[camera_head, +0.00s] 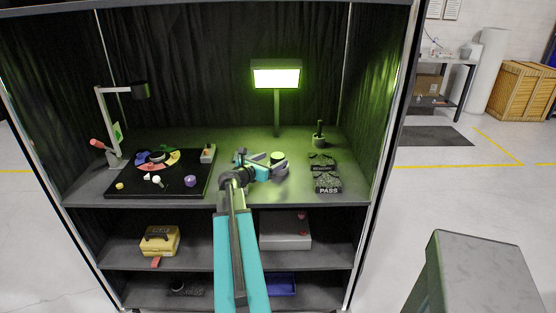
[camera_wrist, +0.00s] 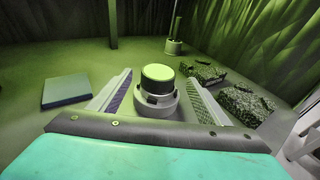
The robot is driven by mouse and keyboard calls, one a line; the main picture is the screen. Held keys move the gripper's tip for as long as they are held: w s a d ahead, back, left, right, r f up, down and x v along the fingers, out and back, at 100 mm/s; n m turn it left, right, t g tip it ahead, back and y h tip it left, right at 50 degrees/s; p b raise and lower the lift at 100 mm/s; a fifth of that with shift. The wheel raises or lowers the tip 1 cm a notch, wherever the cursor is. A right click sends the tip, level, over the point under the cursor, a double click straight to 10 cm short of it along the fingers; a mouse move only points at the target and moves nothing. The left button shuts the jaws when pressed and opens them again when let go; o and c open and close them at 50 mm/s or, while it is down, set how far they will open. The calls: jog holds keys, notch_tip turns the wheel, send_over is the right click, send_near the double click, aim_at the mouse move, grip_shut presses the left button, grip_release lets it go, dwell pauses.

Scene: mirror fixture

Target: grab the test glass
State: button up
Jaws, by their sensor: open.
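A short round piece with a pale green top and dark side, which I take to be the test glass (camera_wrist: 157,74), sits on a grey round holder (camera_wrist: 145,105) in the wrist view. In the head view the test glass (camera_head: 277,156) is on the cabinet's upper shelf, right of centre. My gripper (camera_wrist: 159,80) is open, with one finger on each side of the glass and holder. In the head view my gripper (camera_head: 264,168) is low over the shelf at the glass. Whether either finger touches it I cannot tell.
A lit green lamp (camera_head: 276,77) stands behind. A small pot (camera_head: 319,141) and dark textured blocks marked PASS (camera_head: 328,180) lie to the right. A black board (camera_head: 130,187) with coloured pieces is left. A flat block (camera_wrist: 66,90) lies left of my fingers.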

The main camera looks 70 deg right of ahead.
aim_at(278, 155)
jog(key=shift+p+x, duration=0.9)
jog(key=shift+x, duration=1.7)
jog(key=c, duration=1.4)
jog(key=shift+r, duration=0.1)
jog(key=shift+r+p, duration=1.35)
jog(key=shift+r, duration=0.25)
jog(key=shift+a+r, duration=0.15)
jog(key=shift+r, duration=0.1)
jog(key=s+a+f+p+v, duration=0.1)
jog(key=s+p+v, duration=0.1)
jog(key=v, duration=1.1)
jog(key=shift+s+f, duration=0.25)
jog(key=shift+s, duration=0.45)
